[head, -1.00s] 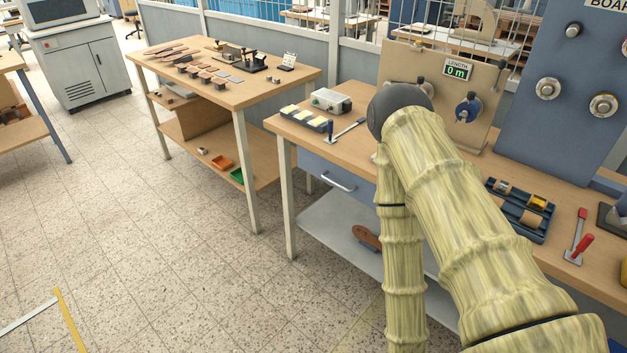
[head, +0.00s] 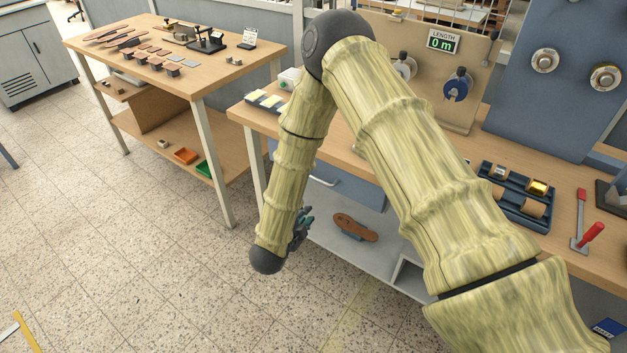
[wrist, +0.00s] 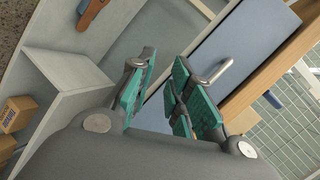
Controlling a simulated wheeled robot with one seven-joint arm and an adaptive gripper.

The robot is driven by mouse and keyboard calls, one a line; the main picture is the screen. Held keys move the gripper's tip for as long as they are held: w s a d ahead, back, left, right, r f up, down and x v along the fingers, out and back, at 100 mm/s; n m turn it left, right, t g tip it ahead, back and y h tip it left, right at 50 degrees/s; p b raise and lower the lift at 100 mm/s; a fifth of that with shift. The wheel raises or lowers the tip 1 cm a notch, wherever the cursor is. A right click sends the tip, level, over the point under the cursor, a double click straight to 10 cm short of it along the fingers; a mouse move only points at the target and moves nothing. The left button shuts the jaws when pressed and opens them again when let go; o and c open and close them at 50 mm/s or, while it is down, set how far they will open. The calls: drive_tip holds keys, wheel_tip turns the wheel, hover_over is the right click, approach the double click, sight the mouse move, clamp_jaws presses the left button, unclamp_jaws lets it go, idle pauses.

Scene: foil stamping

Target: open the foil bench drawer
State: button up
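The foil bench drawer (head: 355,190) has a blue-grey front below the wooden bench top and looks shut. Its pale bar handle (head: 323,181) shows just right of my forearm, which hides the drawer's left part. In the wrist view the drawer front (wrist: 248,40) fills the upper right, and the handle (wrist: 222,75) lies just beyond the right-hand finger. My gripper (head: 303,228) is lower than the handle, in front of the bench. In the wrist view my gripper (wrist: 160,88) has its teal pads apart with nothing between them. It does not hold the handle.
The bench top (head: 375,165) carries a dark tray of rolls (head: 515,200) and a red-handled tool (head: 581,220). A second wooden bench (head: 215,75) stands left. The floor in front is clear.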

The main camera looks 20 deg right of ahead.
sight(315, 178)
drive_tip(key=w+a+r+m+h, duration=0.1)
drive_tip(key=w+r+m+h, duration=0.25)
drive_tip(key=r+m, duration=0.4)
drive_tip(key=shift+n+g, duration=0.25)
drive_tip(key=shift+g, duration=0.15)
drive_tip(key=p+x, duration=0.2)
drive_tip(key=x, duration=0.7)
drive_tip(key=shift+w+d+r, duration=0.1)
drive_tip(key=shift+w+d, duration=0.05)
drive_tip(key=shift+d, duration=0.25)
clamp_jaws()
